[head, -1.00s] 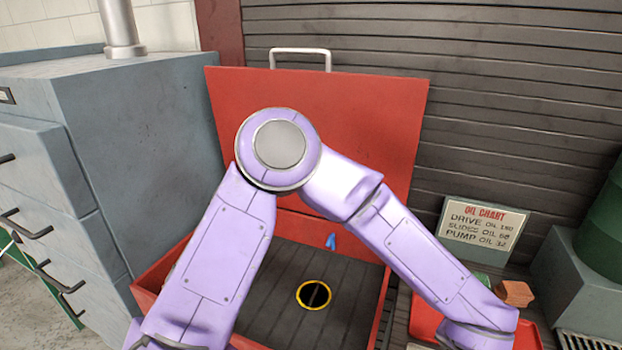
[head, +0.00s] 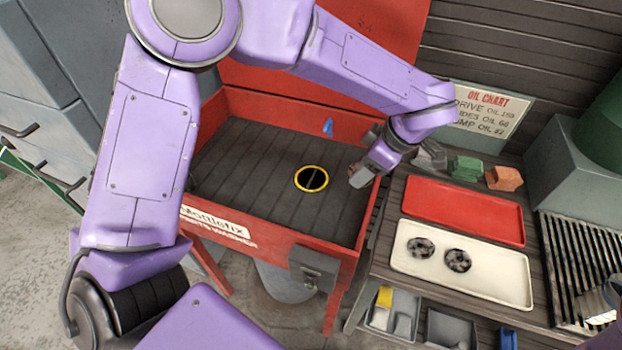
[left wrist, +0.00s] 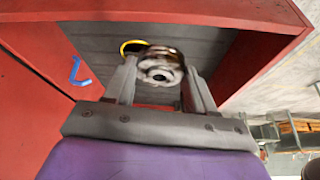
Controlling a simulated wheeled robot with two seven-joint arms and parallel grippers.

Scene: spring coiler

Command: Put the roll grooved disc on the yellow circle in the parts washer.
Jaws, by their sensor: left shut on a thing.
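My left gripper (head: 362,178) is over the right side of the red parts washer (head: 290,105). It is shut on a grooved disc (left wrist: 160,72), a dark and silvery ring with a centre hole, seen between the two fingers in the left wrist view.
A cream tray (head: 500,288) right of the washer holds two similar discs (head: 421,248). A red tray (head: 465,210) behind it is empty. Green (head: 466,168) and orange (head: 504,178) blocks stand behind. A blue piece (head: 328,127) is at the washer's back. Its red walls edge the floor.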

